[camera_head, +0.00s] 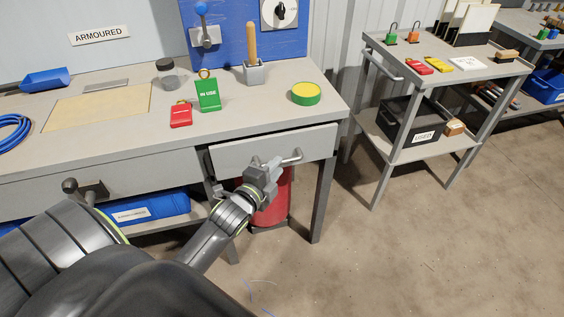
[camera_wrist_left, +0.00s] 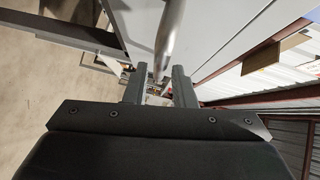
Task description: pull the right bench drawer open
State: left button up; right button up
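The right bench drawer (camera_head: 235,152) is a grey front under the bench's right end and looks shut or nearly so. Its metal bar handle (camera_head: 294,158) shows at the drawer's middle, partly hidden by my gripper. My left gripper (camera_head: 268,165) is at the handle's left part. In the left wrist view the handle bar (camera_wrist_left: 169,38) runs down toward the space between the two fingers (camera_wrist_left: 159,82). The fingers are apart, with visible gaps beside the bar, so the gripper looks open. Whether a finger touches the bar cannot be told. My right gripper is not in view.
The bench top (camera_head: 240,118) holds a green tag block (camera_head: 208,95), a red one (camera_head: 181,115) and a yellow-green roll (camera_head: 306,93). A red cylinder (camera_head: 273,205) stands beneath the drawer. A grey cart (camera_head: 400,155) stands to the right. Floor in front is mostly clear.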

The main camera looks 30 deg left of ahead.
pick_arm(q)
jog(key=shift+w+a+f, duration=0.1)
jog(key=shift+w+f, duration=0.05)
jog(key=shift+w, duration=0.8)
jog(key=shift+w+a+f, duration=0.1)
jog(key=shift+w+f, duration=0.05)
jog(key=shift+w, duration=0.8)
jog(key=shift+c, duration=0.2)
grip_shut()
